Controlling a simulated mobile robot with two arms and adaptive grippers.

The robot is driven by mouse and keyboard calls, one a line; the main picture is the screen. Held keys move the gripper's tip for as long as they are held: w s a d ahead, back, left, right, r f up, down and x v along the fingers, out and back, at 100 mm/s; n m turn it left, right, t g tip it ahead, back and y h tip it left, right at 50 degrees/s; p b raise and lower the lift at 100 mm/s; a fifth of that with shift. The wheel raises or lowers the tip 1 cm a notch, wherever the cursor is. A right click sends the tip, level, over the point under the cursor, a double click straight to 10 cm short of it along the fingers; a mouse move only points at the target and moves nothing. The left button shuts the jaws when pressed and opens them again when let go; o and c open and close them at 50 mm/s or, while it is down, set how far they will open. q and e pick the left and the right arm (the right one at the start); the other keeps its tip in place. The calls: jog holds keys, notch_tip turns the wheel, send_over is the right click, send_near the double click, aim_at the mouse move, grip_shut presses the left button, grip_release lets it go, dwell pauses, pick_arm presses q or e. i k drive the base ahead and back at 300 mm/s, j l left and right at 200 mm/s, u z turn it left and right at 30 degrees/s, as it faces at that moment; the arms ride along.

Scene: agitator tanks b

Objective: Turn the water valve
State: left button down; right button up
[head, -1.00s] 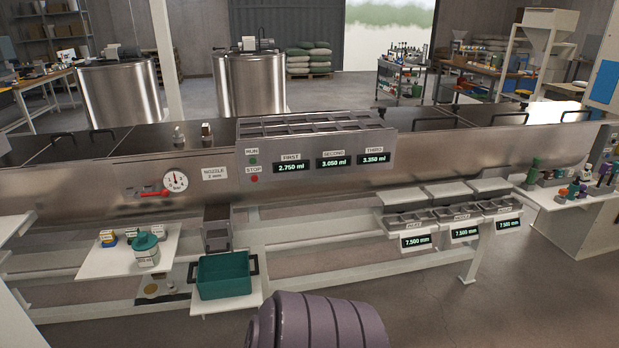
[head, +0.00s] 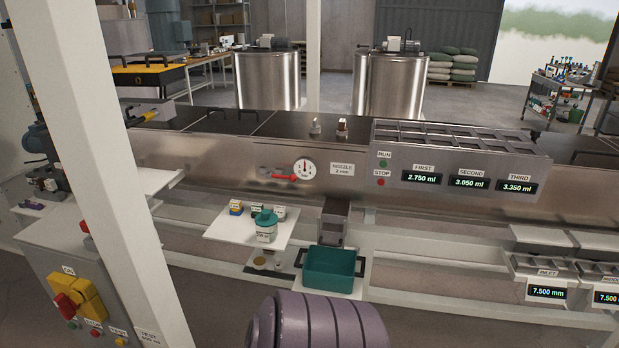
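The water valve appears to be the red lever handle (head: 283,177) on the front of the steel tank (head: 220,155), lying roughly level just left of and below a round white pressure gauge (head: 305,168). Its label is too small to read. A rounded purple-grey segmented part of my own body is at the bottom centre. Neither of my grippers is in the head view, so I cannot see whether they hold anything.
A white shelf (head: 222,229) with a teal-lidded jar (head: 266,226) and small boxes juts out below the valve. A teal bin (head: 330,271) stands right of it. A white post (head: 110,170) and a control box (head: 72,290) with a red-yellow switch stand at left.

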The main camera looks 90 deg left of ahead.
aim_at(293, 178)
jog(key=i+l+u, duration=0.1)
jog(key=u, duration=2.7)
